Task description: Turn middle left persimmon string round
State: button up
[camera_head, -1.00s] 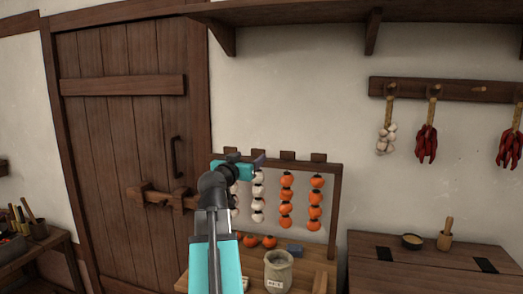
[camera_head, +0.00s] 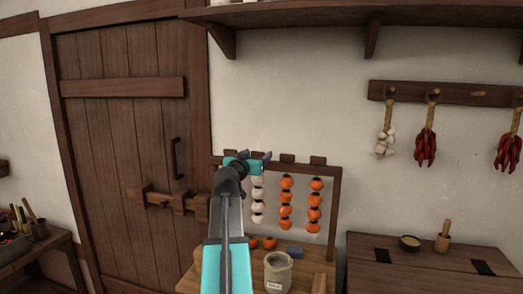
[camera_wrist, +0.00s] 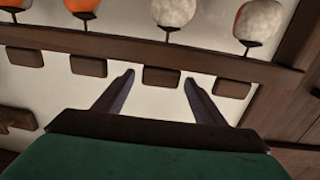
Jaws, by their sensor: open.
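A dark wooden rack (camera_head: 335,205) holds hanging persimmon strings, each below a block on its top bar. The middle left string (camera_head: 257,206) looks white; its end fruit also shows in the wrist view (camera_wrist: 173,11). The two strings to its right, middle right (camera_head: 285,197) and far right (camera_head: 315,199), are orange. The far left string is hidden behind my arm in the head view; a white fruit of it (camera_wrist: 258,20) shows in the wrist view. My gripper (camera_head: 260,156) is open and empty at the top bar. In the wrist view its fingers flank the middle left block (camera_wrist: 162,78); contact cannot be told.
Below the rack, a table bears a labelled jar (camera_head: 278,272), loose persimmons (camera_head: 269,242) and a grey block (camera_head: 294,251). A shelf (camera_head: 300,15) runs above. A door (camera_head: 120,130) stands left, a chest (camera_head: 430,265) right. The wall above the rack is clear.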

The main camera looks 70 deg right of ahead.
jog(key=shift+d+p, duration=0.8)
jog(key=shift+d, duration=2.05)
jog(key=c, duration=1.1)
jog(key=shift+o, duration=0.2)
jog(key=shift+w+n+t, duration=0.15)
jog(key=shift+n+t, duration=0.25)
jog(key=shift+t, duration=0.2)
jog(key=o, duration=1.1)
jog(key=shift+c, duration=0.2)
jog(key=shift+a, duration=0.15)
